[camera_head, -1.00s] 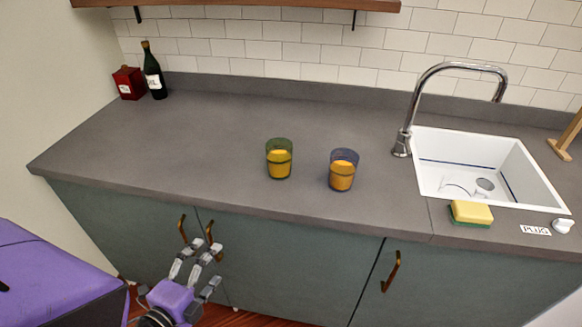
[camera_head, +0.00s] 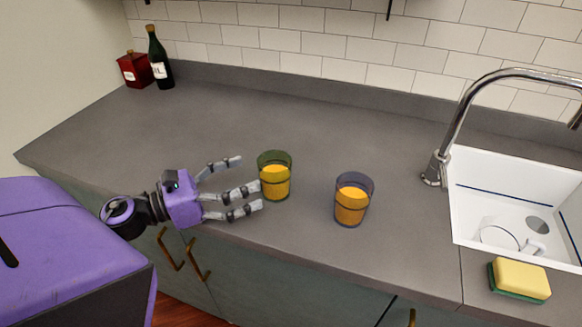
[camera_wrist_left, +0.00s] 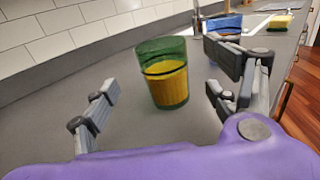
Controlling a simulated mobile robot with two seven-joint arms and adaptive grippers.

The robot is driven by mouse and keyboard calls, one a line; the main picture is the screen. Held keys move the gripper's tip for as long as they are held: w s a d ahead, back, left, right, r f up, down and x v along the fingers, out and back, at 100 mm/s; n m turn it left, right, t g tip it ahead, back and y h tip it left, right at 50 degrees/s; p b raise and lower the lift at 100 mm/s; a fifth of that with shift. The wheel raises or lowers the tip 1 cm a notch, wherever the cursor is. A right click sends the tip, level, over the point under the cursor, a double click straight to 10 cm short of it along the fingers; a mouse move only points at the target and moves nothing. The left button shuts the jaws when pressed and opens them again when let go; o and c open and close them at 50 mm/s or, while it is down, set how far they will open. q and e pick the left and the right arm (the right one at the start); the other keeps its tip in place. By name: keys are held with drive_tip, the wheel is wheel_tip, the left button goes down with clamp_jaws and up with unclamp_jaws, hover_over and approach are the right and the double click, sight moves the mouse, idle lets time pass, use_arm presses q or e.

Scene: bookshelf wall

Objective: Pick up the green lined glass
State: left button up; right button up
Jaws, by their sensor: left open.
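The green lined glass (camera_head: 275,176) stands upright on the counter and holds an orange-yellow drink. It also shows in the left wrist view (camera_wrist_left: 163,72), ahead of my fingers and between them. My left gripper (camera_head: 246,186) is open, just left of the glass in the head view, its fingers pointing toward it. In the head view one finger's tip is close to the glass; I cannot tell if it touches. In the left wrist view the space between my fingers (camera_wrist_left: 165,105) is empty up to the glass. My right gripper is not in view.
A blue-rimmed glass (camera_head: 352,200) with orange drink stands to the right of the green one. A sink (camera_head: 480,205) with a faucet (camera_head: 440,160) and a sponge (camera_head: 520,279) are at right. A bottle (camera_head: 158,62) and red box (camera_head: 134,70) stand at back left.

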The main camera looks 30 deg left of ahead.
sight(275, 169)
use_arm(q)
drive_tip(key=shift+w+d, duration=0.1)
drive_tip(key=shift+w, duration=0.3)
drive_tip(key=shift+w+d+r+p, duration=0.3)
drive_tip(key=shift+w+d+p, duration=0.2)
drive_tip(key=shift+w+d, duration=0.2)
drive_tip(key=p+x, duration=0.1)
drive_tip(key=x, duration=0.3)
drive_tip(key=shift+s+f, duration=0.1)
drive_tip(key=shift+w+d+f+p, duration=0.2)
drive_tip(key=shift+w+d+p, duration=0.1)
drive_tip(key=shift+w, duration=0.15)
drive_tip(key=shift+s, duration=0.1)
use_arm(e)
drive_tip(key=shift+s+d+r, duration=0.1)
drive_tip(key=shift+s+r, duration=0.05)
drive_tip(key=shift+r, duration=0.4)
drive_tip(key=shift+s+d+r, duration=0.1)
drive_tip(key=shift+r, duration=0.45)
use_arm(q)
drive_tip(key=shift+c, duration=1)
drive_tip(key=c, duration=1.4)
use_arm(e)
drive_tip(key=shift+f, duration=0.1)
